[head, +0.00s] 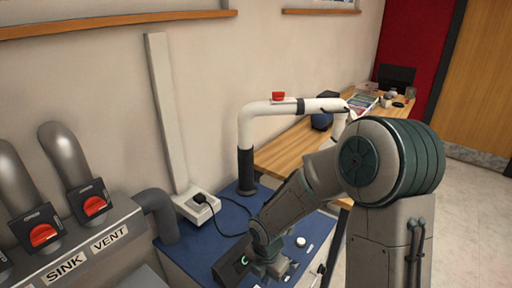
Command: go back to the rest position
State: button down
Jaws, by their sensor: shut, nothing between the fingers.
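My arm reaches down from the right over the blue bench top (214,247). My gripper (272,272) is low at the bottom middle of the head view, above the front part of the bench. It is small here, but it looks shut with nothing in it. A dark box with a green light (236,262) stands just to its left. I cannot tell whether the gripper touches the box, because the wrist hides part of it.
A white extraction arm (246,128) rises from the bench behind my arm. A socket (197,207) with a black cable is at the wall. Red-handled valves (93,205) marked SINK and VENT stand at left. A wooden table (290,148) is behind; open floor (470,200) lies right.

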jog(key=s+d+r+m+t, duration=0.1)
jog(key=s+d+r+m, duration=0.3)
jog(key=r+m, duration=0.3)
jog(key=s+d+r+m+t, duration=0.1)
jog(key=s+d+r+m, duration=0.3)
jog(key=r+m, duration=0.3)
jog(key=s+d+r+m+t, duration=0.1)
jog(key=s+d+r+m, duration=0.2)
jog(key=r+m, duration=0.4)
jog(key=shift+s+d+r+m+t, duration=0.35)
jog(key=shift+s+m, duration=0.5)
jog(key=shift+m, duration=2.55)
jog(key=shift+f, duration=0.1)
